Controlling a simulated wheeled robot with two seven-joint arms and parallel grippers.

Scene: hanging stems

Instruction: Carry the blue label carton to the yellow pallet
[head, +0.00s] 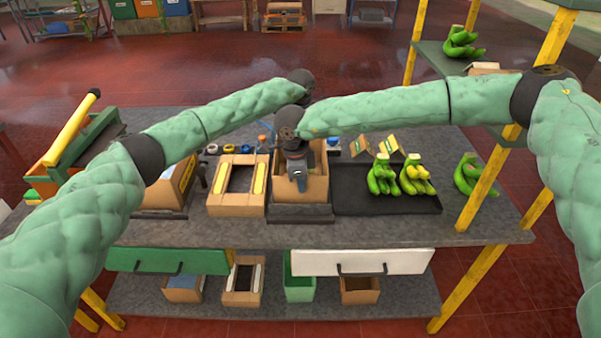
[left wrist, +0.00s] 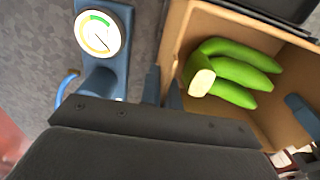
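An open brown carton (head: 314,188) stands on a dark base at the middle of the bench. In the left wrist view the carton (left wrist: 284,118) holds green bananas (left wrist: 236,72). No blue label shows on its visible sides. My right gripper (head: 298,182) points down at the carton; its fingertips are too small to judge. My left gripper (left wrist: 163,92) has its two fingers close together, one on each side of a carton wall. In the head view my right arm mostly hides it. Another dark finger shows at the carton's opposite side. I cannot make out a yellow pallet.
A blue dial scale (left wrist: 97,34) stands beside the carton. A black tray (head: 390,203) with green bananas (head: 416,178) is to the right. Another carton (head: 236,207) with yellow strips is to the left. A yellow post (head: 487,184) rises at the bench's right end.

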